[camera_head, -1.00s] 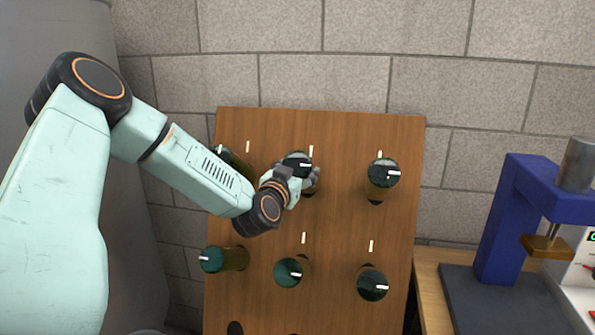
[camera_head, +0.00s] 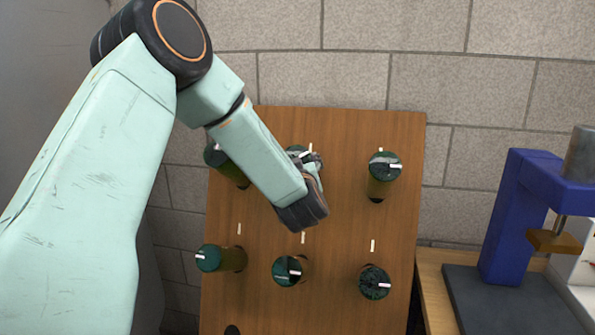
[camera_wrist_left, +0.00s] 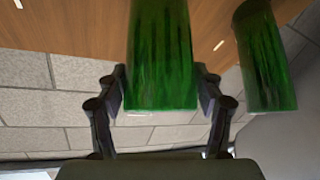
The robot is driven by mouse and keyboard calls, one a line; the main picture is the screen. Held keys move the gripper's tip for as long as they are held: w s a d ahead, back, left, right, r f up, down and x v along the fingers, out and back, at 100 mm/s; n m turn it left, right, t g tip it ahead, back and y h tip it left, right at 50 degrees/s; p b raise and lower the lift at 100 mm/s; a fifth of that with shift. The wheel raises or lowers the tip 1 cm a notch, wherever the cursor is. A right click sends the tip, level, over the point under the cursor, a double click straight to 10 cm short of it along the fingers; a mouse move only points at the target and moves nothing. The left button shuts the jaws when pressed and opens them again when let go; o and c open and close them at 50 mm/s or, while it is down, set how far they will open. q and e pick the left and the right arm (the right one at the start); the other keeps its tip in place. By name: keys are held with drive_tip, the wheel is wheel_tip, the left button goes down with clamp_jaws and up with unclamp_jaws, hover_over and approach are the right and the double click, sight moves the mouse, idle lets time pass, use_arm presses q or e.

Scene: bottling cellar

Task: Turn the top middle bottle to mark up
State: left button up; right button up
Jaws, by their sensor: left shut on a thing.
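The top middle bottle (camera_head: 296,150) sticks out of the sloping wooden board (camera_head: 345,215), its dark green base towards me. My left gripper (camera_head: 309,163) is shut on it, and my wrist and forearm hide much of it. I cannot tell clearly which way the bottle's own mark points. In the left wrist view the green bottle (camera_wrist_left: 160,60) sits between the two dark fingers, one on each side. My right gripper is not in view.
Neighbouring bottles are top left (camera_head: 215,157), partly behind my forearm, and top right (camera_head: 385,166), its mark pointing right. A lower row holds left (camera_head: 208,259), middle (camera_head: 287,271) and right (camera_head: 374,283) bottles. A blue press (camera_head: 510,215) stands at the right.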

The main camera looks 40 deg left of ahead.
use_arm(q)
drive_tip(key=shift+w+d+n+g+y, duration=0.1)
drive_tip(key=shift+n+g+y, duration=0.3)
drive_tip(key=shift+n+g, duration=0.65)
drive_tip(key=n+g+p, duration=0.1)
drive_tip(key=n, duration=0.2)
drive_tip(key=shift+n+g+y, duration=0.3)
drive_tip(key=shift+n+g, duration=0.05)
drive_tip(key=n+g+p, duration=0.1)
drive_tip(key=n, duration=0.1)
drive_tip(key=n+g+p, duration=0.1)
drive_tip(key=n+p, duration=0.1)
drive_tip(key=shift+w+r+g, duration=0.1)
drive_tip(key=shift+r+g, duration=0.05)
drive_tip(key=shift+g, duration=0.15)
drive_tip(key=shift+n+g+h+p, duration=0.4)
drive_tip(key=shift+n+g+p, duration=0.65)
drive_tip(key=shift+n, duration=0.45)
drive_tip(key=o, duration=1.1)
drive_tip(key=shift+w, duration=0.15)
drive_tip(key=shift+o, duration=0.2)
